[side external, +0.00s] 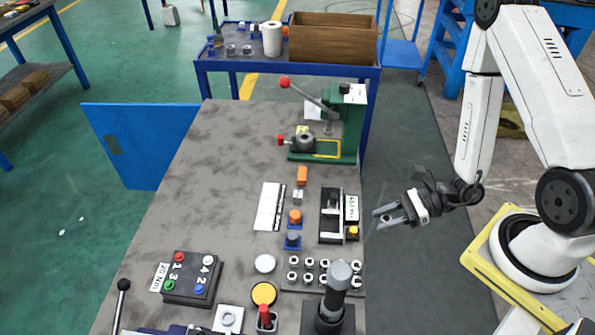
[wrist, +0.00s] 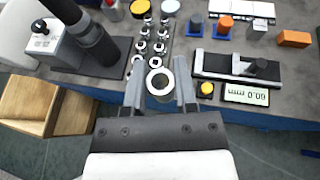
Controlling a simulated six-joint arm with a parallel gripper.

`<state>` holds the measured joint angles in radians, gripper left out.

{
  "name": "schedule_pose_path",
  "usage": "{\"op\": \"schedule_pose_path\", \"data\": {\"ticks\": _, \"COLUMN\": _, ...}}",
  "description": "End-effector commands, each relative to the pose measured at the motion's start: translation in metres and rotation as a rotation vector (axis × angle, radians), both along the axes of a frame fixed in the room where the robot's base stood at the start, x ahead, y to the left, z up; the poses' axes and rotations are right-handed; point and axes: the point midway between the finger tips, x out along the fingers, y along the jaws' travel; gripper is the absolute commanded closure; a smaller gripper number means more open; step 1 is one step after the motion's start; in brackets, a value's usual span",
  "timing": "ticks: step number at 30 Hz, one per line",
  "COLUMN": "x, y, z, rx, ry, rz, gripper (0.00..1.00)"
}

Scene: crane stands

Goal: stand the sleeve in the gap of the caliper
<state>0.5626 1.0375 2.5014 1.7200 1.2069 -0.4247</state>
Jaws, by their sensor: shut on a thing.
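My gripper (side external: 388,217) is beside the right edge of the grey bench, to the right of the caliper. In the wrist view my gripper (wrist: 160,92) is shut on the sleeve (wrist: 159,78), a grey ring-ended tube seen end-on between the fingers. In the side view the sleeve is too small to make out. The caliper (side external: 331,228) is a black base with pale edges and a dark sliding block, lying apart from the gripper. It also shows in the wrist view (wrist: 222,66), right of the sleeve. Its display (wrist: 247,94) reads 60.0 mm upside down.
A yellow button (side external: 353,232) sits by the display. A rack of metal pieces (side external: 293,276) and a dark upright post (side external: 337,292) stand nearer the front. A green press (side external: 350,125) stands behind the caliper. An orange block (side external: 302,176) lies between them.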

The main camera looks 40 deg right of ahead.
Motion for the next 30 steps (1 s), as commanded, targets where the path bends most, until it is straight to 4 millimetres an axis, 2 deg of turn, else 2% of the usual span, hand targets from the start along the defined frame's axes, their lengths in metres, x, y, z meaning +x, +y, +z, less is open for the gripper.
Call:
{"op": "schedule_pose_path", "data": {"ticks": 8, "x": -0.002, "y": 0.001, "z": 0.001, "rx": -0.001, "ry": 0.000, "rz": 0.004, "gripper": 1.00}}
{"op": "schedule_pose_path", "data": {"ticks": 14, "x": 0.011, "y": 0.003, "z": -0.005, "rx": -0.002, "ry": 0.000, "rz": 0.007, "gripper": 1.00}}
{"op": "schedule_pose_path", "data": {"ticks": 30, "x": 0.093, "y": 0.014, "z": -0.046, "rx": 0.000, "ry": 0.001, "rz": 0.005, "gripper": 1.00}}
